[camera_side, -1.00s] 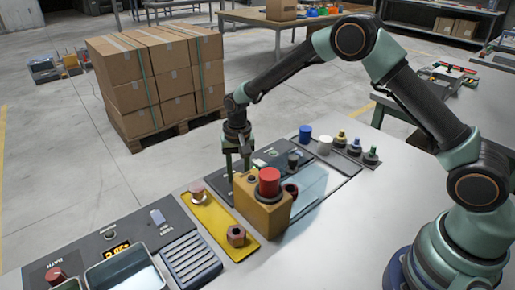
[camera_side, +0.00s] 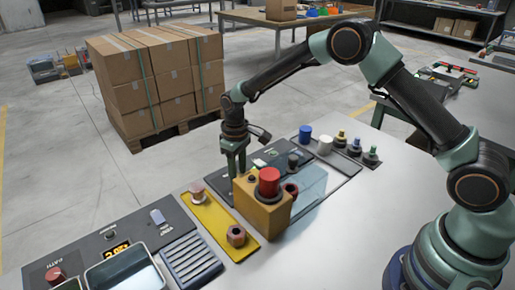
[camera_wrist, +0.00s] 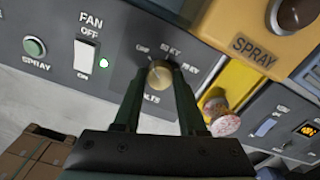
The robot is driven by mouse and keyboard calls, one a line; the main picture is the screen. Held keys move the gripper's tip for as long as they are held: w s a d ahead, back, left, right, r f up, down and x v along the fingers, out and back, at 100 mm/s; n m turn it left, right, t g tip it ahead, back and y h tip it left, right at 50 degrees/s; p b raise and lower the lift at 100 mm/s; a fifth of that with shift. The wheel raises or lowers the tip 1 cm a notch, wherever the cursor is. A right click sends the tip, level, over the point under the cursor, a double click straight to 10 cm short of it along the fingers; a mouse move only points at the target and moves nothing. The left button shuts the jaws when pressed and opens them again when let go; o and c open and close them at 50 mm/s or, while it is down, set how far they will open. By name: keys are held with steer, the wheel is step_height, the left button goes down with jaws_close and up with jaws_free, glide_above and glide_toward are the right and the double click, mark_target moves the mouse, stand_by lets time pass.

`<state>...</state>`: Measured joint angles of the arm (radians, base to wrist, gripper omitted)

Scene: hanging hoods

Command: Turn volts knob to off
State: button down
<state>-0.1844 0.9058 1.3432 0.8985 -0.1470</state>
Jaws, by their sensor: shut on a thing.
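The volts knob (camera_wrist: 158,74) is a small round brass-coloured knob on a dark grey panel in the wrist view. Labels curve above it: one at upper left that seems to read OFF, then 50 KV and one to the right that is hard to read. VOLTS is printed below, partly hidden by a finger. My gripper (camera_wrist: 160,84) is shut on the knob, one finger on each side. Where the knob points is not clear. In the side view my gripper (camera_side: 236,171) points straight down behind the yellow box, and the knob is hidden.
A yellow SPRAY box (camera_side: 262,212) with a red button (camera_side: 268,181) stands close in front of my gripper. A yellow plate (camera_side: 212,220) with two reddish knobs lies to its left. A white FAN switch (camera_wrist: 87,55) and green SPRAY button (camera_wrist: 35,46) share the panel.

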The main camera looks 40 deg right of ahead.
steer(key=shift+s+d+f+n, duration=0.1)
steer(key=shift+d+n, duration=0.15)
steer(key=shift+n, duration=0.35)
steer(key=shift+c, duration=2.3)
jaws_free()
steer(key=shift+a, duration=0.1)
steer(key=shift+r, duration=0.3)
step_height(320, 180, up, 12)
steer(key=shift+f, duration=0.2)
